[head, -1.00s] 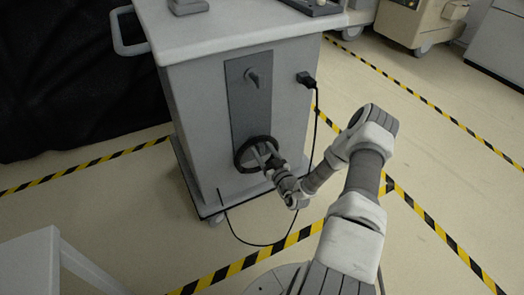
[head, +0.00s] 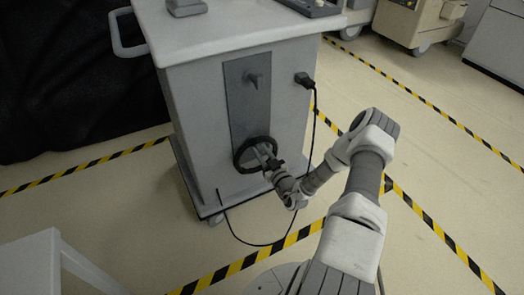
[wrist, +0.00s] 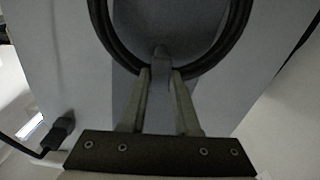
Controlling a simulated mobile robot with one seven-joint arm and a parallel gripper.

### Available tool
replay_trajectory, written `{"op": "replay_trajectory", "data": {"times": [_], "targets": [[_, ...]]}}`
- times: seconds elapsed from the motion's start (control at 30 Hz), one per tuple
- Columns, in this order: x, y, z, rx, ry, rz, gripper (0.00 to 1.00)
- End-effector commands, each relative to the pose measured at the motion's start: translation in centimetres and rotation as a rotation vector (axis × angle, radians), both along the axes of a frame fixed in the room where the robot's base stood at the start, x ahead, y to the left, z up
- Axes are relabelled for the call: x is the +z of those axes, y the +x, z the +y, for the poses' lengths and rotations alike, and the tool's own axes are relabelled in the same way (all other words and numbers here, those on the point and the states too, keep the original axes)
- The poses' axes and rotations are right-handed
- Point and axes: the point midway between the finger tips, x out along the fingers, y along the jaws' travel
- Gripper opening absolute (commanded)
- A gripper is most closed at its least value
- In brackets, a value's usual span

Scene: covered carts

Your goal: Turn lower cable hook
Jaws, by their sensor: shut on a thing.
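The lower cable hook (wrist: 160,62) is a small grey peg on the dark grey panel (head: 240,115) on the cart's side. A coil of black cable (wrist: 103,25) loops around it; the coil also shows in the head view (head: 236,158). My gripper (wrist: 161,76) is shut on the lower hook, a finger on each side, inside the lower part of the coil. In the head view my gripper (head: 264,153) reaches the panel from the right and hides most of the hook. The upper hook (head: 254,78) sticks out bare above.
The grey cart (head: 190,100) stands on castors. A black plug (head: 304,79) sits in its side at right, its cord hanging to the floor behind my arm. A white stand (head: 40,260) is at lower left. Yellow-black tape marks the open floor.

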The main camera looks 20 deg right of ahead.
Motion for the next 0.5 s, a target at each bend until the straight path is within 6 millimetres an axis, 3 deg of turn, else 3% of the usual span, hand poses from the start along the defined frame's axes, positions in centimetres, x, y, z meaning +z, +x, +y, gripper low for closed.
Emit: {"op": "replay_trajectory", "data": {"times": [0.5], "targets": [[-0.02,-0.02,0.61,-0.002,-0.455,-0.015,0.00]]}}
